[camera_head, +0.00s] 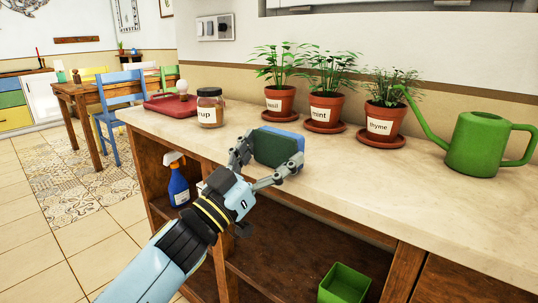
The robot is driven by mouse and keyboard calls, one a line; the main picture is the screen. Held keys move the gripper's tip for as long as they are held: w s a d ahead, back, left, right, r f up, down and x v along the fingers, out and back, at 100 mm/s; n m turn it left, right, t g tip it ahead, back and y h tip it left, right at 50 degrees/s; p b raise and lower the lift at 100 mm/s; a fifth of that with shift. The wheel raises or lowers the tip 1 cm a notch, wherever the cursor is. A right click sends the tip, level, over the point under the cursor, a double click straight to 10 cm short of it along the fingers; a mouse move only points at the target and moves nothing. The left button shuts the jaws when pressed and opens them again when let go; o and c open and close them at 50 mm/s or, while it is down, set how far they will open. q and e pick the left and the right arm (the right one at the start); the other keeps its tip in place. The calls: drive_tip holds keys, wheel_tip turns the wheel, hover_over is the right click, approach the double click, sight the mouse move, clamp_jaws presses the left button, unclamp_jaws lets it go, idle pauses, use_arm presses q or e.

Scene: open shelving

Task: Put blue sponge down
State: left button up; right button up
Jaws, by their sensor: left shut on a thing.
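The blue sponge (292,138) has a dark green face turned toward me. It is between the fingers of my left gripper (268,158), which is shut on it. The gripper and sponge are over the front part of the pale countertop (420,215). I cannot tell whether the sponge touches the counter or is a little above it. The gripper fingers hide part of the sponge's edges. My right gripper is not in view.
On the counter stand a jar (210,108), a red board (170,106), potted basil (280,101), mint (326,110) and thyme (382,120), and a green watering can (478,146). Below are a blue spray bottle (178,185) and green bin (344,284). The counter's front right is clear.

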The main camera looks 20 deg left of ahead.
use_arm(q)
drive_tip(key=o, duration=0.6)
drive_tip(key=shift+f, duration=0.2)
drive_tip(key=shift+c, duration=0.2)
drive_tip(key=shift+o, duration=1.4)
drive_tip(key=shift+r, duration=0.1)
